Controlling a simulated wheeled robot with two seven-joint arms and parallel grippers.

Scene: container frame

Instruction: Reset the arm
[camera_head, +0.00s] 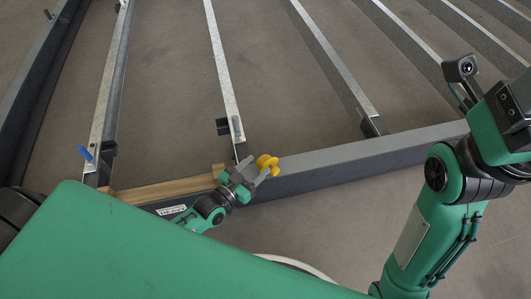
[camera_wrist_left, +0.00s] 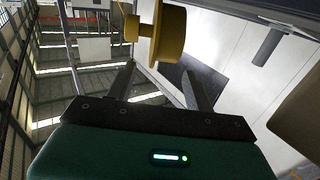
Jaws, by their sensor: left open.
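My left gripper (camera_head: 254,174) reaches over the near frame rail in the head view, at the picture's middle. Its two grey fingers are apart, and they also show in the left wrist view (camera_wrist_left: 161,78). A yellow spool-shaped piece (camera_head: 267,165) is right at the fingertips in the head view. In the left wrist view the yellow piece (camera_wrist_left: 168,32) appears just beyond the open fingers; I cannot tell whether it touches them. My right arm (camera_head: 432,225) stands raised at the right, bent at its elbow; its gripper is outside the picture.
A grey metal rail (camera_head: 360,153) runs across the front, with a wooden strip (camera_head: 165,189) at its left. Several long metal beams (camera_head: 222,70) run back from it over the brown floor (camera_head: 165,80). A blue-handled pin (camera_head: 85,153) sits on a left beam.

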